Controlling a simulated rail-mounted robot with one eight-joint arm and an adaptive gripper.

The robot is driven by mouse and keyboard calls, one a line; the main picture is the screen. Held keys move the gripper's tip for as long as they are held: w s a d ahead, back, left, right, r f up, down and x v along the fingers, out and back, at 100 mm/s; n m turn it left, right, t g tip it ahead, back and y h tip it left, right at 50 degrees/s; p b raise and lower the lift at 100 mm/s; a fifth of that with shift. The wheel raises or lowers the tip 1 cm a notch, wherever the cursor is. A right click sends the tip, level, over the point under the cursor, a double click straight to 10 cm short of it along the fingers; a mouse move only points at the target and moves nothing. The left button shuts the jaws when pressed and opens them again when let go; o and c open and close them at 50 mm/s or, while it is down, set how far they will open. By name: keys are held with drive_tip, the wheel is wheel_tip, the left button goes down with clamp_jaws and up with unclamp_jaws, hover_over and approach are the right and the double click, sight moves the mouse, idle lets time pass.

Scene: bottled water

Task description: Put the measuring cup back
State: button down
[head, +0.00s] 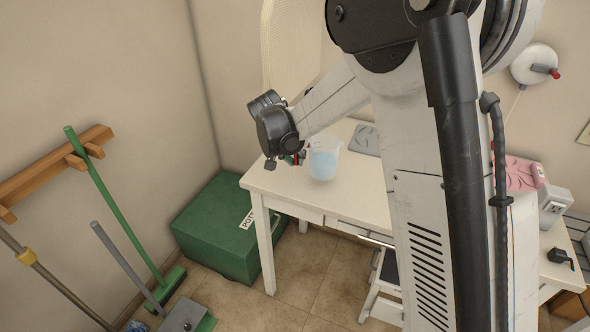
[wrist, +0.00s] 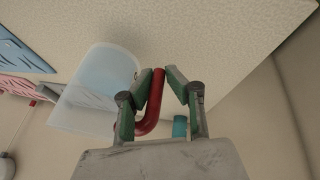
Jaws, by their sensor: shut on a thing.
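The measuring cup (head: 323,162) is a clear, bluish jug with a red handle. In the head view it is at the white table's left part, upright. I cannot tell whether its base touches the tabletop. My gripper (head: 297,158) reaches it from the left, at the handle side. In the wrist view the cup (wrist: 98,88) is left of my gripper (wrist: 165,76), whose green-padded fingers are shut on the red handle. The arm hides part of the table in the head view.
The white table (head: 285,182) carries a grey patterned mat (head: 364,139) behind the cup and a pink one (head: 520,174) farther right. A green box (head: 213,226) stands on the floor at the left. Brooms lean on the left wall near a wooden rack (head: 50,172).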

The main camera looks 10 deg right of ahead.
drive_tip(key=shift+f, duration=2)
drive_tip(key=shift+f, duration=0.2)
drive_tip(key=c, duration=1.7)
unclamp_jaws()
drive_tip(key=shift+r, duration=0.1)
drive_tip(key=v, duration=1.2)
drive_tip(key=shift+s+d+r, duration=0.1)
drive_tip(key=shift+r, duration=0.1)
